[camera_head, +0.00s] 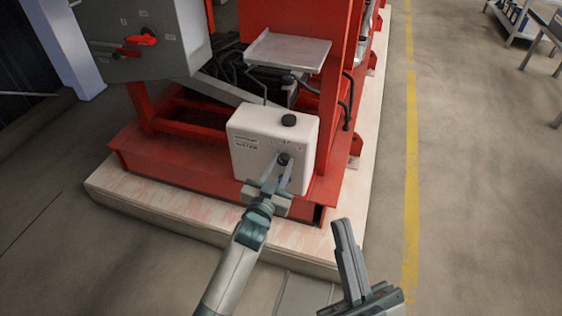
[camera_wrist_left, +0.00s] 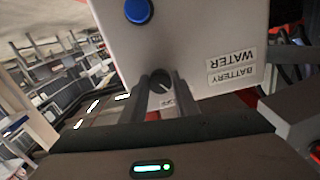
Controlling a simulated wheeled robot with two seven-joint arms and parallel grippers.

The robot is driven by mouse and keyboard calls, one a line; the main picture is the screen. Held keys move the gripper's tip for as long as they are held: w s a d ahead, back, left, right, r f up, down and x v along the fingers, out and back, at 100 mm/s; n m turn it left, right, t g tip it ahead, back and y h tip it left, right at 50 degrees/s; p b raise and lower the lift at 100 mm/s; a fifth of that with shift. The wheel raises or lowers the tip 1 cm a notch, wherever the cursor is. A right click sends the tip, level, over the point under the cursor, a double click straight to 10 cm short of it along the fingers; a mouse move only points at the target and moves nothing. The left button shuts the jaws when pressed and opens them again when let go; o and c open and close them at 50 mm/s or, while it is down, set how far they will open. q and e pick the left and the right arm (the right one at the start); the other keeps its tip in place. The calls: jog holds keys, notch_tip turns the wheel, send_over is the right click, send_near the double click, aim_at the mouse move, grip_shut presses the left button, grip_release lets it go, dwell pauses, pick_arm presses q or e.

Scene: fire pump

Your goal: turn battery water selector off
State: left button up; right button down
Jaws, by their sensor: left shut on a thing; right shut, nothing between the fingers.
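The battery water box (camera_head: 245,125) is a white box on the red pump frame, with a black cap on top and a dark round selector knob (camera_head: 284,159) on its front face. My left gripper (camera_head: 283,166) is at the front face, its fingers shut on the selector knob. In the left wrist view the knob (camera_wrist_left: 160,82) sits between the two fingertips (camera_wrist_left: 161,90), beside the upside-down BATTERY WATER label (camera_wrist_left: 231,68). The knob's exact pointing is hard to read. My right gripper (camera_head: 346,250) is shut and empty, held low over the floor at the lower right.
The red pump frame (camera_head: 160,160) stands on a pale plinth (camera_head: 200,220). A grey panel with a red handle (camera_head: 142,40) is at upper left. A metal tray (camera_head: 288,50) juts out above the box. Open floor with a yellow line (camera_head: 411,180) lies to the right.

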pick_arm(q)
jog(key=shift+r+m+p, duration=0.15)
jog(key=shift+m+p, duration=0.45)
jog(key=shift+m, duration=0.2)
jog(key=m+p, duration=0.2)
jog(key=m, duration=0.2)
jog(key=shift+m, duration=0.9)
pick_arm(e)
jog(key=w+a+f+g+h, duration=0.1)
jog(key=w+f+g+h, duration=0.1)
jog(key=f+g, duration=0.5)
jog(key=shift+w+f+g, duration=0.4)
jog(key=shift+w+f, duration=0.35)
jog(key=shift+f, duration=1.65)
jog(key=shift+a, duration=0.1)
pick_arm(q)
jog(key=o, duration=1.1)
jog(key=shift+c, duration=0.2)
